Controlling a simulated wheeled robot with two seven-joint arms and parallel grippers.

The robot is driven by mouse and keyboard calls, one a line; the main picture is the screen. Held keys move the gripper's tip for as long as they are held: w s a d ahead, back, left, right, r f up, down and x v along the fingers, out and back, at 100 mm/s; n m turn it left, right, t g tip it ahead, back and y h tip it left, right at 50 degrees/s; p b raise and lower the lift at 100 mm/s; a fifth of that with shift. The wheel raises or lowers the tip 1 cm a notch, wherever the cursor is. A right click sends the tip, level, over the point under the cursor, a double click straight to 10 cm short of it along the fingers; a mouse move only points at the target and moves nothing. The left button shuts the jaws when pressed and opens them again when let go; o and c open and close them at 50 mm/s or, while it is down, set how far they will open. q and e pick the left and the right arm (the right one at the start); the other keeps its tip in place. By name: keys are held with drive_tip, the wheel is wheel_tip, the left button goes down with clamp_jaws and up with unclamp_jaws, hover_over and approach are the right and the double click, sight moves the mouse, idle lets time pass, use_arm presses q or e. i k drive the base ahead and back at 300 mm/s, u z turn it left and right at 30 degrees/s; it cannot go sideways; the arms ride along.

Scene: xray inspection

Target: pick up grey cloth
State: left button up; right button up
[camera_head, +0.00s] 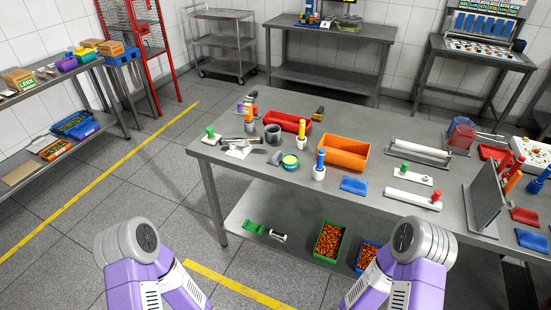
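I cannot make out a clear grey cloth. A flat pale grey-white item (238,151) lies at the left end of the steel table (300,186), under or beside small tools; it is too small to tell whether it is cloth. Folded cloth-like pieces in other colours lie on the table: a blue one (354,185) near the front edge, a red one (525,216) and another blue one (532,239) at the right. Parts of both my purple and grey arms show at the bottom, in front of the table. Neither gripper shows.
An orange bin (344,152) and a red bin (288,122) stand mid-table, with a white bottle with a blue top (319,165) in front. An upright grey panel (487,198) stands at right. The lower shelf holds a green bin (329,241). Floor at left is clear.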

sight(274, 160)
drive_tip(key=u, duration=0.4)
drive_tip(key=k, duration=0.4)
drive_tip(key=z, duration=0.4)
drive_tip(key=i, duration=1.4)
drive_tip(key=u, duration=0.8)
